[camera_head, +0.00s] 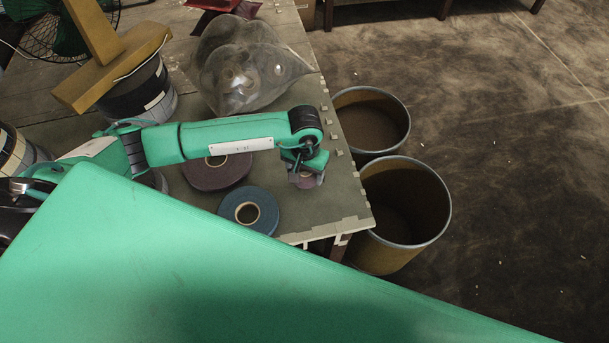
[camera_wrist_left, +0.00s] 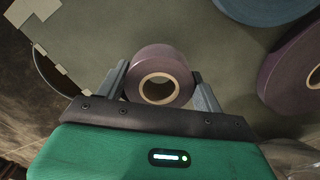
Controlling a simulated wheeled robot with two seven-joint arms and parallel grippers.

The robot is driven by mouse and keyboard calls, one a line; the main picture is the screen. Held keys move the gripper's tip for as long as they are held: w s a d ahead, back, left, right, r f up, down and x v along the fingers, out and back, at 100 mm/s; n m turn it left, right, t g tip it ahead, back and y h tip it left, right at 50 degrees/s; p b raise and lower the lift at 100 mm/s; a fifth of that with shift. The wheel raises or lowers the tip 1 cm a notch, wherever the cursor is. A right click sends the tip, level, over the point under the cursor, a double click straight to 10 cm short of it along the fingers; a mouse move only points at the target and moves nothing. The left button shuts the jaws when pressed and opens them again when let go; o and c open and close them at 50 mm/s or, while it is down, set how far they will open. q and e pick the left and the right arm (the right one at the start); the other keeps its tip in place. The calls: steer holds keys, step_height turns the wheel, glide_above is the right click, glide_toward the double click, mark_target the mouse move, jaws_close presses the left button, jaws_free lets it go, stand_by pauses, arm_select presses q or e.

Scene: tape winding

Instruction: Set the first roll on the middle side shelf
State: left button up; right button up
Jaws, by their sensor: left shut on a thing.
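My left gripper (camera_head: 306,178) is near the right edge of the table (camera_head: 300,228). It is shut on a small purple tape roll (camera_head: 305,181), which also shows between its two fingers in the left wrist view (camera_wrist_left: 160,62). The roll's core hole faces the wrist camera. I cannot tell whether the roll touches the table. A blue roll (camera_head: 263,212) lies flat nearby, and a larger purple roll (camera_head: 217,176) lies partly under my left arm. No side shelf can be made out. My right gripper is not in view.
Two round open bins (camera_head: 371,118) stand on the floor beside the table's right edge. A clear plastic bag (camera_head: 247,67) with rolls inside lies farther back. A wooden piece (camera_head: 112,57) and a fan (camera_head: 57,32) are at upper left. My green body covers the lower part.

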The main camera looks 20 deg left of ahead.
mark_target(305, 179)
arm_select(q)
step_height(305, 179, down, 3)
steer(key=shift+f+p, duration=0.15)
steer(key=shift+p, duration=0.25)
steer(key=shift+f+b, duration=0.35)
steer(key=shift+f, duration=0.05)
steer(key=o, duration=1)
steer(key=shift+r, duration=0.1)
